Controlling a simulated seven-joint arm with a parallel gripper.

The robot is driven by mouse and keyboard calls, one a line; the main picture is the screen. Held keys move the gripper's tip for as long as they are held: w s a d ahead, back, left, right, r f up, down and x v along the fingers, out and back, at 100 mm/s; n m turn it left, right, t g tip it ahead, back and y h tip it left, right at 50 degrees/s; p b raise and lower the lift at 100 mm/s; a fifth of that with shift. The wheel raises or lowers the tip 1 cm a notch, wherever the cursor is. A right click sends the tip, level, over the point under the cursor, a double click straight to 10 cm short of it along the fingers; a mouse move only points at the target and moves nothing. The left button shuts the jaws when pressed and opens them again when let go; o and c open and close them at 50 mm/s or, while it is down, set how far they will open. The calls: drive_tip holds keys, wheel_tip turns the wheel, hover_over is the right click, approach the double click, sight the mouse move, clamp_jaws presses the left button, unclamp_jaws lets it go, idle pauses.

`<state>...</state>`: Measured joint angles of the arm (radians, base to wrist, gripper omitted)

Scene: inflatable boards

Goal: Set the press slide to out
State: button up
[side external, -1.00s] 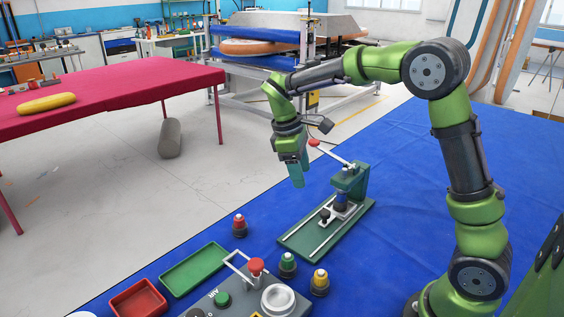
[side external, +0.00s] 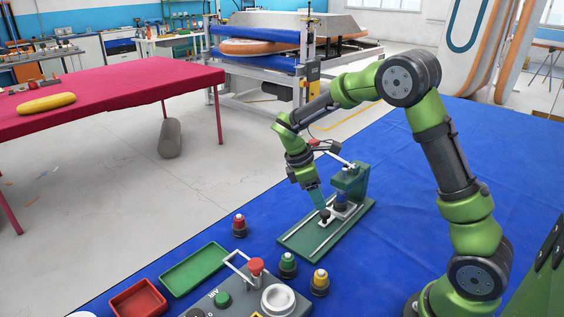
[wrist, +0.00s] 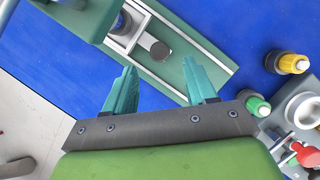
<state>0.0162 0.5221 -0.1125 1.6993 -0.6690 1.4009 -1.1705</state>
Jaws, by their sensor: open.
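The green press (side external: 352,181) stands on the blue mat, with a long green base (side external: 303,240) that carries a rail track. Its slide (side external: 343,211) is a pale plate with a dark round knob (side external: 325,214), close under the press head. In the wrist view the knob (wrist: 160,50) shows as a grey cylinder on the slide, ahead of and between my fingers. My gripper (side external: 321,208) has teal fingers pointing down at the knob. In the wrist view my gripper (wrist: 162,80) is open and nothing is between the fingertips. Whether a finger touches the knob I cannot tell.
The press lever (side external: 338,155) with its red ball reaches up near my wrist. Red (side external: 239,226), green (side external: 288,265) and yellow (side external: 320,282) capped pieces stand close to the base. A green tray (side external: 195,268), a red tray (side external: 138,299) and a control box (side external: 235,299) lie in front.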

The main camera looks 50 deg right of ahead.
sight(325, 212)
drive_tip(key=x, duration=0.5)
drive_tip(key=shift+s+d+f, duration=0.1)
drive_tip(key=shift+f, duration=0.2)
clamp_jaws()
